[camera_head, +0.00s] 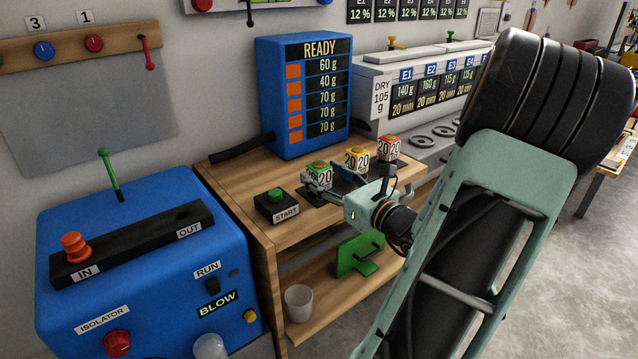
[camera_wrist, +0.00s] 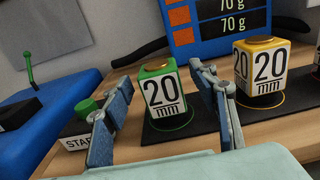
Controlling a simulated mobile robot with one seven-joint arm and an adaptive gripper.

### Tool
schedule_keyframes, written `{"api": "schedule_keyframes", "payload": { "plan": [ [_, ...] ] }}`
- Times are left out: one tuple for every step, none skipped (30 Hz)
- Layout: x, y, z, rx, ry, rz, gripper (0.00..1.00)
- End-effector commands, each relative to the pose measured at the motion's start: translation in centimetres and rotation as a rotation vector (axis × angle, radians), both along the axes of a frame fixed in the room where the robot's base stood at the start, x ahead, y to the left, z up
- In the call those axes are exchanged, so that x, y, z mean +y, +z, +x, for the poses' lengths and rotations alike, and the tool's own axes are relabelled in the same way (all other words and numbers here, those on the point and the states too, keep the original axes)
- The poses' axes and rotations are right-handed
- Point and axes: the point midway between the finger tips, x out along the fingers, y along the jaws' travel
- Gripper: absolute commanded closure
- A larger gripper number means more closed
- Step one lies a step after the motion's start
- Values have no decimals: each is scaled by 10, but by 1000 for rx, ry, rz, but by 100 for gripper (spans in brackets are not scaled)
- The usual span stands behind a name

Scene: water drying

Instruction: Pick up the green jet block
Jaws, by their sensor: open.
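The green jet block (camera_wrist: 163,92), marked "20 mm", stands upright on a black mat (camera_wrist: 145,136) inside a green ring. It also shows in the head view (camera_head: 318,175), partly hidden by my gripper. My gripper (camera_wrist: 166,85) is open, with one finger on each side of the block in the wrist view. I see a gap on the left of the block; the right finger appears close to its side, and I cannot tell whether it touches. In the head view my gripper (camera_head: 334,178) reaches in from the right, low over the bench.
A yellow block (camera_wrist: 262,70) and a red block (camera_head: 388,149) stand to the right on the same mat. A START button box (camera_head: 277,204) is to the left. A blue READY display (camera_head: 303,90) stands behind. A blue machine (camera_head: 150,270) is at the left.

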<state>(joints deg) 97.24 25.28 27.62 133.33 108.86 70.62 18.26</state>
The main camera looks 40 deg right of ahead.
Motion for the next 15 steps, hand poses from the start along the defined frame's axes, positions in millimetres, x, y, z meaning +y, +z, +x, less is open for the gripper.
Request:
{"api": "schedule_keyframes", "payload": {
  "plan": [
    [-1,-2,8,0,2,-2,46],
    [-1,-2,11,0,2,-2,46],
    [-2,-2,15,-1,1,-1,46],
    [-2,-1,17,0,1,-1,46],
    [-2,-1,19,0,0,-1,46],
    [-2,0,20,0,0,-1,46],
    [-3,0,21,0,0,-1,46],
    [-3,0,21,0,0,-1,46],
    [-3,0,21,0,0,-1,46],
    [-3,0,21,0,0,-1,46],
    [-3,0,21,0,0,-1,46],
    [-3,0,21,0,0,-1,46],
    [-3,0,21,0,0,-1,49],
    [-3,0,21,0,0,-1,52],
    [-3,0,21,0,0,-1,56]
  ]
}}
